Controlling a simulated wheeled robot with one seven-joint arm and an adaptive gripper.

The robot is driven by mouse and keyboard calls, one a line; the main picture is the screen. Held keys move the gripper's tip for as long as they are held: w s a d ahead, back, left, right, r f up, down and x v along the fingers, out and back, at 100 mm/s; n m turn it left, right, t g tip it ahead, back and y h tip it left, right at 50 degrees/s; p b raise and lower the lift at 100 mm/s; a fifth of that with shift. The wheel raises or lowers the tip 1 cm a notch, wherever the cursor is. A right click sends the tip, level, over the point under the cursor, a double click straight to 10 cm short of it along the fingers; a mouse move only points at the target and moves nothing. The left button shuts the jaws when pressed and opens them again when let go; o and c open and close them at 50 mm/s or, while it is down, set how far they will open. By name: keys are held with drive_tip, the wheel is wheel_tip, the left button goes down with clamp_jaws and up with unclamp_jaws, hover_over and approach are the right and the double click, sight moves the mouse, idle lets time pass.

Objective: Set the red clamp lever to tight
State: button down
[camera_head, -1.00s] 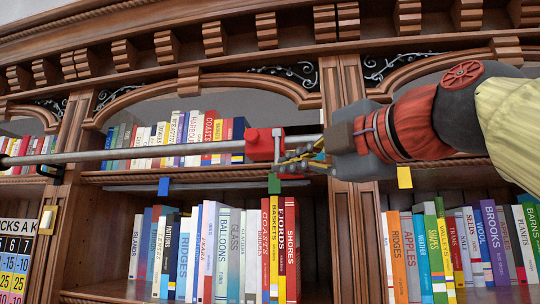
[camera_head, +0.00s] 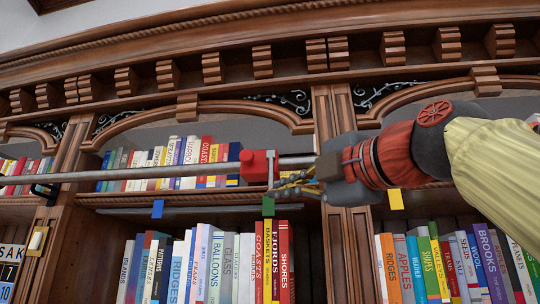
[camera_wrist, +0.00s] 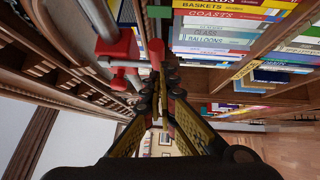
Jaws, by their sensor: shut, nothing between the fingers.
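The red clamp (camera_head: 258,166) sits on the long grey rail (camera_head: 140,174) in front of the bookcase. A thin light-grey upright piece shows at its right side. The clamp also shows in the wrist view (camera_wrist: 118,48), with a light-grey arm and smaller red parts beside it. I cannot tell for sure which part is the lever or its setting. My gripper (camera_head: 282,186) is just right of and below the clamp, fingers pointing left. In the wrist view its fingers (camera_wrist: 166,82) are together and empty, close to a red piece; I cannot tell whether they touch it.
Coloured tabs hang along the shelf edge: blue (camera_head: 157,209), green (camera_head: 268,206) and yellow (camera_head: 395,199). The green tab is just below the clamp. Rows of books (camera_head: 270,262) fill the shelves behind. A wooden post (camera_head: 334,115) stands behind my gripper.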

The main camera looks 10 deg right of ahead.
drive_tip(key=s+a+f+b+v, duration=0.1)
drive_tip(key=a+b+v, duration=0.1)
drive_tip(key=v, duration=1)
drive_tip(key=shift+s+b, duration=0.3)
drive_tip(key=shift+s, duration=0.1)
idle(0.3)
drive_tip(key=shift+f, duration=0.15)
idle(0.4)
